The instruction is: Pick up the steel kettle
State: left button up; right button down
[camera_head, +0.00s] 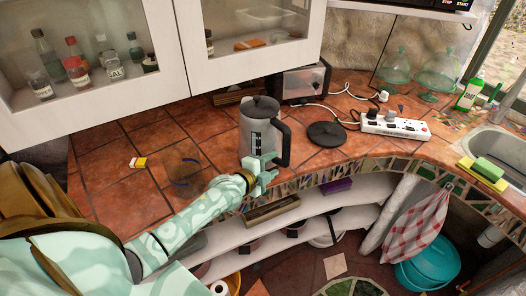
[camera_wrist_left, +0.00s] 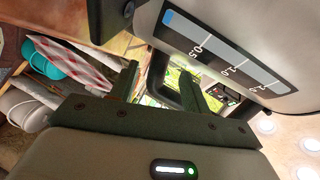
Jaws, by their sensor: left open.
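The steel kettle (camera_head: 254,127) stands upright on the tiled counter in the head view. It has a dark lid, a dark handle on its right side and a dark level strip on its front. My left gripper (camera_head: 266,172) is at the kettle's lower front, near the bottom of the handle. In the left wrist view the kettle body (camera_wrist_left: 225,45) fills the upper right, with its level marks showing. The fingers of my left gripper (camera_wrist_left: 168,85) are apart there, and the dark handle (camera_wrist_left: 155,72) shows between and beyond them. Whether they touch it I cannot tell. My right gripper is not in view.
A round dark base (camera_head: 326,134) and a white power strip (camera_head: 396,125) lie right of the kettle, with cables around. A toaster (camera_head: 305,82) stands behind. Wall cabinets (camera_head: 250,60) hang above. The counter to the left (camera_head: 125,185) is mostly clear.

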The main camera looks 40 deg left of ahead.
aim_at(277, 162)
pick_arm(q)
jog(key=x, duration=0.4)
jog(key=shift+d+f+b, duration=0.1)
jog(key=shift+d+b, duration=0.05)
jog(key=shift+b, duration=0.25)
jog(key=shift+s, duration=0.2)
jog(key=shift+c, duration=0.9)
grip_shut()
jog(key=shift+w+r, duration=0.15)
jog(key=shift+r, duration=0.1)
